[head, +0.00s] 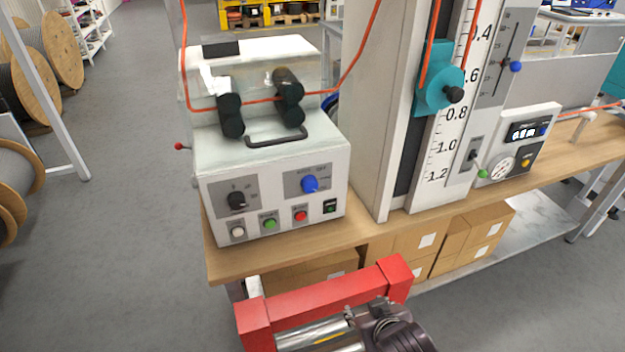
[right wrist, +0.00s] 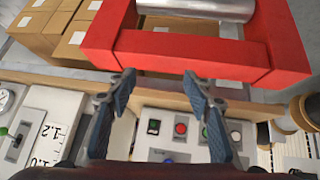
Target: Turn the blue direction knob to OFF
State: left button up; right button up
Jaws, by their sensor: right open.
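The blue direction knob (head: 309,184) is on a grey plate at the right of the white machine's (head: 272,165) front panel. Its small label text and its exact pointing are too small to read. A black knob (head: 237,201) is to its left, with several buttons below. My right gripper (head: 385,325) is low in the head view, beside a red frame and apart from the panel. In the right wrist view my right gripper (right wrist: 158,77) is open and empty, with the panel's buttons behind its fingers. My left gripper is not in view.
The red frame (head: 325,290) with a metal roller stands in front of the wooden bench (head: 232,263). A tall scale column (head: 380,110) is right of the machine. An orange cable (head: 350,70) runs over the machine's rollers. Cardboard boxes (head: 475,235) are under the bench.

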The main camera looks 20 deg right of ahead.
jog(key=w+d+r+t, duration=0.1)
jog(key=w+r+t, duration=0.1)
jog(key=w, duration=0.4)
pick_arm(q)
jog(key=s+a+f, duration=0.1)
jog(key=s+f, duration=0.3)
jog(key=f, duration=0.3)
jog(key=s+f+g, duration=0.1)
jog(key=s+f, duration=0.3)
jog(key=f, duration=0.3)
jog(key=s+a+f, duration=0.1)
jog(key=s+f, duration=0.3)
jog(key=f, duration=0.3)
pick_arm(e)
jog(key=n+t+y, duration=0.1)
jog(key=t+y, duration=0.1)
jog(key=t, duration=0.6)
send_near(311, 187)
jog(key=w, duration=0.2)
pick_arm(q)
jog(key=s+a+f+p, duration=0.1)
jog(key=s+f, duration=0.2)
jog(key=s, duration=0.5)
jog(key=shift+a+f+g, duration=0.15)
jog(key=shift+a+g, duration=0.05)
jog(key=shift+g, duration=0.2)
pick_arm(e)
jog(key=shift+w, duration=3.45)
jog(key=shift+c, duration=0.4)
jog(key=c, duration=1.1)
